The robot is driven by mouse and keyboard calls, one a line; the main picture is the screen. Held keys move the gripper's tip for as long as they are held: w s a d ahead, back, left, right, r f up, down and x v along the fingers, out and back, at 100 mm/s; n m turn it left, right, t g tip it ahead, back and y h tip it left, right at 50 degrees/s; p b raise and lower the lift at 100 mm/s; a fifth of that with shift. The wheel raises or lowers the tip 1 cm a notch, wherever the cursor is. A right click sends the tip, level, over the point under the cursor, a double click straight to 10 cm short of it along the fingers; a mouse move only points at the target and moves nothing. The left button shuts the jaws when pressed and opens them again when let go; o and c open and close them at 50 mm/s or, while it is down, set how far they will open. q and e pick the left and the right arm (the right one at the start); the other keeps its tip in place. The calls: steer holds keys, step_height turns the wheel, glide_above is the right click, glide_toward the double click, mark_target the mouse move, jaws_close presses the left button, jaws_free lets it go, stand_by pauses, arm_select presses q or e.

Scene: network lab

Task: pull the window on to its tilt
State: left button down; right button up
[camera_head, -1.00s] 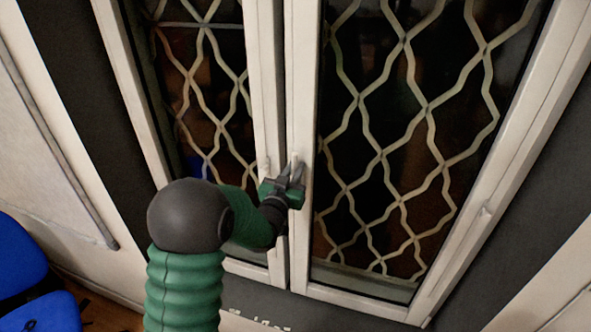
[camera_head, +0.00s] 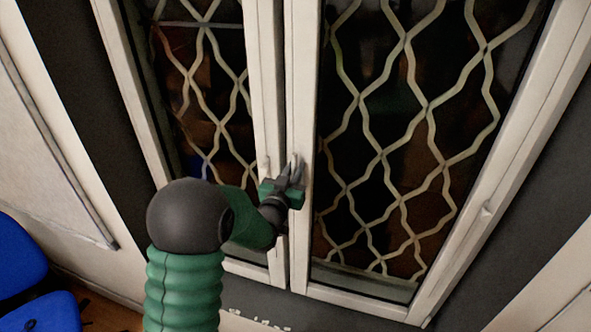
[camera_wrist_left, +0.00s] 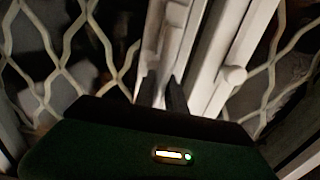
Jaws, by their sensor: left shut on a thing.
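The window has two white-framed sashes with dark glass and a pale lattice grille. The right sash (camera_head: 303,110) and the left sash (camera_head: 266,100) meet at the middle. My left gripper (camera_head: 293,173) is at the right sash's inner upright, shut on the window handle (camera_head: 297,162), which is mostly hidden by the fingers. In the left wrist view the gripper's dark fingers (camera_wrist_left: 161,92) close against the white handle (camera_wrist_left: 165,50). The right sash looks close to its frame; I cannot tell whether it is tilted. My right gripper is not in view.
Blue chairs (camera_head: 22,250) stand at the lower left by a pale wall board (camera_head: 50,150). A small white knob (camera_wrist_left: 234,75) shows beside the fingers in the wrist view.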

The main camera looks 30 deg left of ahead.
arm_select(q)
steer(key=shift+s, duration=0.3)
steer(key=shift+r+b+v, duration=0.2)
steer(key=shift+b+v, duration=0.1)
steer(key=shift+v, duration=0.9)
steer(key=shift+s, duration=0.15)
steer(key=shift+s+d+f, duration=0.1)
steer(key=shift+s, duration=0.1)
steer(key=shift+b+v, duration=0.3)
steer(key=shift+v, duration=1.55)
steer(key=c, duration=1.1)
jaws_free()
steer(key=shift+s+d, duration=0.1)
steer(key=shift+s, duration=0.2)
steer(key=shift+o, duration=0.5)
steer(key=shift+w+f, duration=0.1)
